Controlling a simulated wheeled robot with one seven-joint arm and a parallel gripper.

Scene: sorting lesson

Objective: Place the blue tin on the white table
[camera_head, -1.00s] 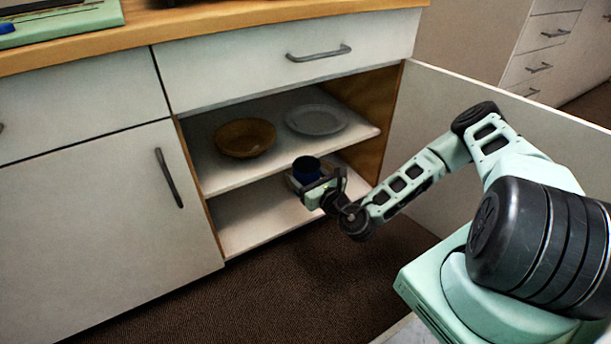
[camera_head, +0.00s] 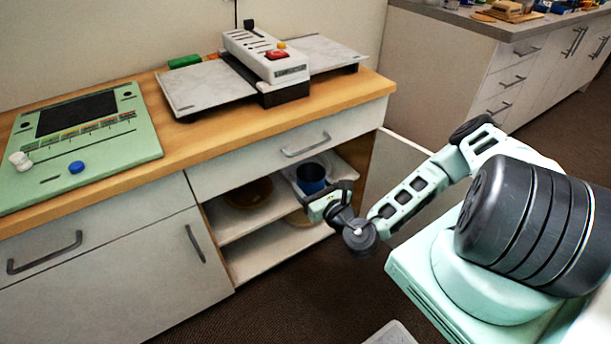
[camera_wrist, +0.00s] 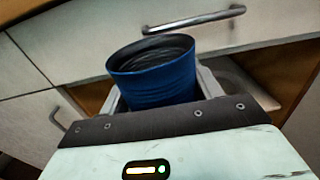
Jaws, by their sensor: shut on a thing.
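The blue tin (camera_head: 311,180) is an open-topped cup shape with a dark inside. My gripper (camera_head: 322,198) is shut on it and holds it close to upright, in front of the open cupboard, around the height of the upper shelf. In the wrist view the tin (camera_wrist: 155,82) stands between the two grey fingers (camera_wrist: 160,97), its rim below a drawer handle; its lower part is hidden by my gripper. I cannot make out a white table for certain in these views.
The open cupboard holds a brown bowl (camera_head: 248,193) on its upper shelf. Above it, a drawer handle (camera_head: 305,146) sticks out. The wooden counter (camera_head: 190,140) carries a green panel (camera_head: 100,160) and a white device (camera_head: 262,58) with two grey plates. The cupboard door (camera_head: 395,165) stands open behind my arm.

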